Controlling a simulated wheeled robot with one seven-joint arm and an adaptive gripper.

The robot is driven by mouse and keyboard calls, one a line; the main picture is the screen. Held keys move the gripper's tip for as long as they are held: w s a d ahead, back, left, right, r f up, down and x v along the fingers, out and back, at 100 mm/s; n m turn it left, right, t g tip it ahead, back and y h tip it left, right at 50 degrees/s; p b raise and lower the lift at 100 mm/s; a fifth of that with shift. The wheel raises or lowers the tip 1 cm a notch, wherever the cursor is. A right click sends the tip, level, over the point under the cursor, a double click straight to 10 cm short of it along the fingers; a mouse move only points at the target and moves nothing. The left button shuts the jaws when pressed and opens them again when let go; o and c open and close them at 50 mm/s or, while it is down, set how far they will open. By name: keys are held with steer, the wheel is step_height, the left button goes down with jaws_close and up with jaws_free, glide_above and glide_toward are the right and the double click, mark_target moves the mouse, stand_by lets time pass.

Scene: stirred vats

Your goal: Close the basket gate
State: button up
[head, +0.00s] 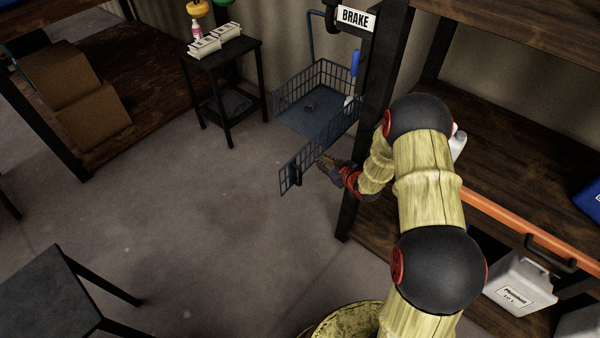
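The blue wire basket (280,95) hangs at the back centre, with its mesh walls and a flat floor; a small dark object lies on the floor. Its gate (308,155), a mesh panel, stands swung out from the basket's right side toward the lower left, so the near side is open. A dark upright handle (297,173) sits near the gate's free end. My gripper (322,162) is close to the right face of the gate, a little right of the handle. Whether it touches the gate, and how its fingers stand, is too small to tell.
A dark post with a BRAKE sign (355,18) rises right of the basket, close behind my arm. Wooden shelving (500,130) with an orange rail (530,232) fills the right. A small black table (222,60) stands left of the basket. Open floor (200,210) lies left of the gate.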

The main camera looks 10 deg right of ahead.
mark_target(301, 175)
steer(key=s+a+f+t+y, duration=0.2)
steer(key=s+a+f+y, duration=0.2)
steer(key=s+f, duration=0.3)
steer(key=shift+t+y, duration=0.6)
steer(key=shift+t, duration=0.2)
steer(key=w+a, duration=0.1)
steer(key=w, duration=0.1)
steer(key=w+a+r, duration=0.1)
steer(key=w+a, duration=0.1)
steer(key=w+a+r+b, duration=0.1)
steer(key=w+a, duration=0.1)
steer(key=w, duration=0.1)
steer(key=shift+a, duration=0.2)
steer(key=c, duration=0.3)
jaws_close()
